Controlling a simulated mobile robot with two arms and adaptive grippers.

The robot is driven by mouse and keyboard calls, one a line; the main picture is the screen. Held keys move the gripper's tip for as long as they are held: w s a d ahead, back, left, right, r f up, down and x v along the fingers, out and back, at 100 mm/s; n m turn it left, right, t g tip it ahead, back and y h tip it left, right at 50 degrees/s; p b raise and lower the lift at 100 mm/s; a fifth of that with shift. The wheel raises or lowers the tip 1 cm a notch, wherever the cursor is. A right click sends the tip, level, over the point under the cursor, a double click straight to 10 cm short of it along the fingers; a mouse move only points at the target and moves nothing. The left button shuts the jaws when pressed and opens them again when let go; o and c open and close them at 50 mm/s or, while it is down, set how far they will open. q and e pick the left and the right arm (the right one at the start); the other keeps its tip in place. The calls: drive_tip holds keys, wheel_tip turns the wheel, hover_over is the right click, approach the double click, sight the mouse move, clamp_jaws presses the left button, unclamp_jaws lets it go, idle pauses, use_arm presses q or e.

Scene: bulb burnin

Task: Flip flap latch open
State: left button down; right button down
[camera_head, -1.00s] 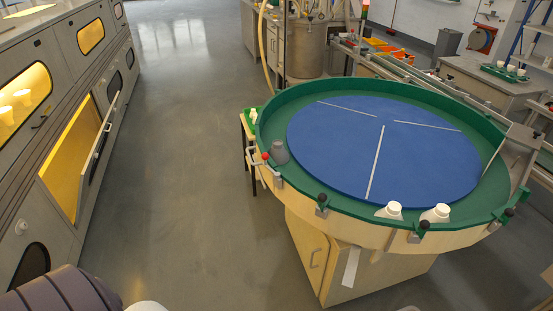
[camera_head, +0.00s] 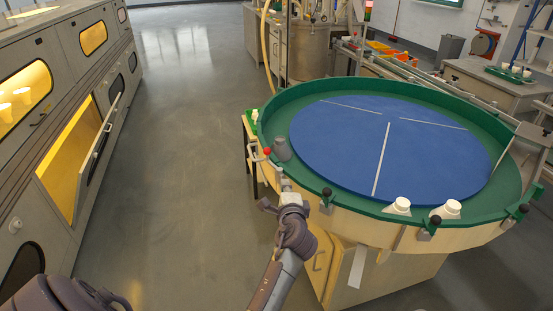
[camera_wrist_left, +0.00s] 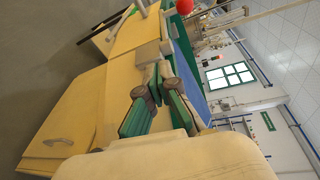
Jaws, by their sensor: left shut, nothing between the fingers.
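A latch lever with a red ball knob (camera_head: 267,151) sits on the left side of the round table's rim. The red ball also shows at the top edge of the left wrist view (camera_wrist_left: 185,6). My left gripper (camera_head: 284,184) is beside the table's outer wall, just below and to the right of the red knob, apart from it. In the left wrist view the gripper (camera_wrist_left: 151,76) is shut and empty, with the green rim behind it. The latch's lower parts are partly hidden by the gripper. My right gripper is not in view.
The round table has a green rim (camera_head: 340,92) and a blue disc (camera_head: 350,140). A grey cup-like piece (camera_head: 281,148) and two white pieces (camera_head: 401,206) are at the rim. Black-knobbed clamps (camera_head: 327,193) stick out. A cabinet flap (camera_head: 97,155) hangs open at left; the floor between is clear.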

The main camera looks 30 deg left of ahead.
sight(277, 162)
use_arm(q)
drive_tip(key=shift+y, duration=0.7)
drive_tip(key=r, duration=0.2)
drive_tip(key=a+r, duration=0.1)
drive_tip(key=r, duration=0.1)
drive_tip(key=shift+a+r, duration=0.1)
drive_tip(key=shift+a, duration=0.05)
drive_tip(key=x, duration=1)
drive_tip(key=shift+w, duration=0.1)
